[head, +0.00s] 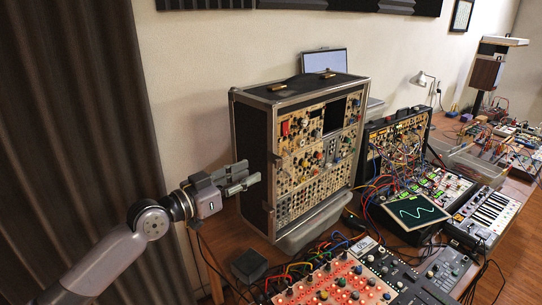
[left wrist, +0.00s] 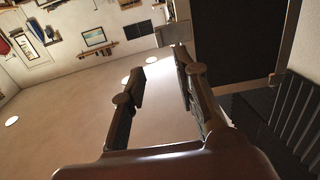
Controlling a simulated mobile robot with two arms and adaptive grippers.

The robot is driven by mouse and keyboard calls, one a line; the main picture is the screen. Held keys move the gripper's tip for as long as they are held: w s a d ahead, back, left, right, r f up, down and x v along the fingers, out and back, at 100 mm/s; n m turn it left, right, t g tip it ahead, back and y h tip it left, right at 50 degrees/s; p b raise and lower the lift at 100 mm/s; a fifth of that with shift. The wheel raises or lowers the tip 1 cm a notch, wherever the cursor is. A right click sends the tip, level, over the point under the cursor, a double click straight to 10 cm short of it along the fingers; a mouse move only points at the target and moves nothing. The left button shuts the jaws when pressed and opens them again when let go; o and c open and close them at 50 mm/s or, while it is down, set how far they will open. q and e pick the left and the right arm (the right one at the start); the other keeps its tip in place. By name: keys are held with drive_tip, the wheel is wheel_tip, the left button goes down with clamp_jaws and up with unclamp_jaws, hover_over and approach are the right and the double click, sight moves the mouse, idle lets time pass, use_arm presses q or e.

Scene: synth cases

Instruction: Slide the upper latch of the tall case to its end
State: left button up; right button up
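The tall case (head: 252,133) stands upright on the wooden table, with black sides, metal edging and a front full of knobs. A small dark fitting (head: 275,157) on its left front edge looks like the upper latch; a similar one (head: 268,207) sits lower. How far either has slid is too small to tell. My left gripper (head: 250,174) is beside the case's left side, near the upper fitting's height. In the left wrist view its fingers (left wrist: 158,68) are apart with nothing between them, and a dark panel, probably the case's side (left wrist: 235,45), is at upper right. My right gripper is not in view.
Two brass fittings (head: 277,87) are on the case top. A red panel of knobs and cables (head: 335,283) lies in front, a small dark box (head: 249,265) at front left. A screen (head: 415,211) and keyboard (head: 487,213) are right.

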sight(276, 162)
use_arm(q)
drive_tip(key=p+x, duration=0.1)
drive_tip(key=x, duration=0.7)
drive_tip(key=shift+w+d+f+p, duration=0.1)
drive_tip(key=shift+w+d+p, duration=0.1)
drive_tip(key=shift+p, duration=0.2)
drive_tip(key=shift+c, duration=0.5)
clamp_jaws()
